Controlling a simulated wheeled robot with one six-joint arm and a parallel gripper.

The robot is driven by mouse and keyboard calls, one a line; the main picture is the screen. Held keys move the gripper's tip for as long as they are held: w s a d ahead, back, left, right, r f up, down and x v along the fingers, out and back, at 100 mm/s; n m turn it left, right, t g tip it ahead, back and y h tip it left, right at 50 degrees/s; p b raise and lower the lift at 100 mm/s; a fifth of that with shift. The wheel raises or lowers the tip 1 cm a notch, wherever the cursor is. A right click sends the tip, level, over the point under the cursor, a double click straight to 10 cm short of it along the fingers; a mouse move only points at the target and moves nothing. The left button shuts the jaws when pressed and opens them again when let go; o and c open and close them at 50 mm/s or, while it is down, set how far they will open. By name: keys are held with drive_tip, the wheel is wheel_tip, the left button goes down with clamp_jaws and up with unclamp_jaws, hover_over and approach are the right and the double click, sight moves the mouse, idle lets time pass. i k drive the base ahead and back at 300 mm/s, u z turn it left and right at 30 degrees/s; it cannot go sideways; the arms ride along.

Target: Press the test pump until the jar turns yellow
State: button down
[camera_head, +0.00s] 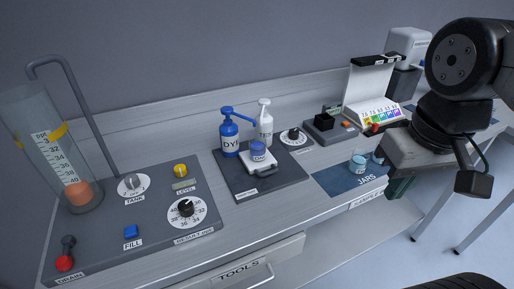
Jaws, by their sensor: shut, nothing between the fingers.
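A white pump bottle (264,122) stands on a dark mat; its label is partly hidden, so I cannot read it as the test pump. A blue pump bottle (229,135) labelled "DY…" stands left of it, its spout reaching right. A small jar (258,151) with blue contents sits on a white holder in front of both bottles. Another jar (358,163) with light blue contents stands on the blue "JARS" mat. No yellow shows in either jar. My gripper (399,188) is at the right, pointing down, shut and empty, well away from the pumps.

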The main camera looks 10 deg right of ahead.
sight(264, 103)
drive_tip(key=k, duration=0.5)
drive_tip(key=z, duration=1)
drive_tip(key=i, duration=0.7)
drive_tip(key=u, duration=1)
